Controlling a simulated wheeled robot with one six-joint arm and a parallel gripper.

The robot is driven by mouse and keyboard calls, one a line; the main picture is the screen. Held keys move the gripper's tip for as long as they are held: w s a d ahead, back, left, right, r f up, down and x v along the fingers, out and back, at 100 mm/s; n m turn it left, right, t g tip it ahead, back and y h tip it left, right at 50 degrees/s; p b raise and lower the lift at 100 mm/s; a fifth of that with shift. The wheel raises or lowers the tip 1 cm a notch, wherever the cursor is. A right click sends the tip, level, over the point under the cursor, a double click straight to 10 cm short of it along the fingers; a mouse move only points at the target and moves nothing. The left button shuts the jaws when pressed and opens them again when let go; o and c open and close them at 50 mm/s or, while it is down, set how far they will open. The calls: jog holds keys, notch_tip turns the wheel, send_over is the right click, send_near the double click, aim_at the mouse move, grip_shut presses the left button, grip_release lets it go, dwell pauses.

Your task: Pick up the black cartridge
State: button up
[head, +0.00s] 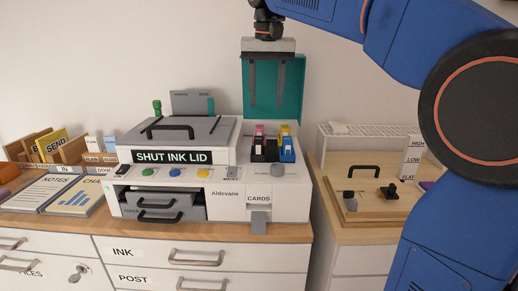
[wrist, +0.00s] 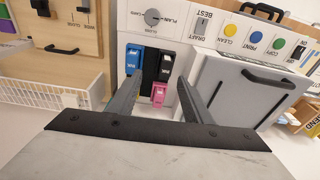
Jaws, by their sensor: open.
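The black cartridge (head: 258,149) sits at the front left of the printer's open ink bay. It also shows in the wrist view (wrist: 166,67), beside the blue cartridge (wrist: 133,61) and next to the pink cartridge (wrist: 158,97). In the head view the blue cartridge (head: 287,151) is at front right, the pink (head: 259,130) at back left and the yellow (head: 284,130) at back right. My gripper (head: 266,85) is open and empty, fingers pointing down above the bay. In the wrist view the bay lies between and beyond the fingers (wrist: 158,98); the yellow cartridge seems hidden.
The teal ink lid (head: 295,88) stands open behind my gripper. The printer's grey scanner lid (head: 205,134) with a handle is left of the bay. A wooden board (head: 335,183) with a handle and knobs and a white wire rack (head: 350,131) are at right.

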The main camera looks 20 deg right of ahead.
jog(key=w+a+r, duration=0.2)
jog(key=w, duration=0.1)
send_near(258, 139)
jog(key=f, duration=0.3)
jog(key=w+f, duration=0.1)
jog(key=f, duration=0.6)
jog(key=shift+w+d+f, duration=0.1)
jog(key=shift+w+d, duration=0.15)
jog(key=shift+w, duration=0.15)
jog(key=c, duration=1.1)
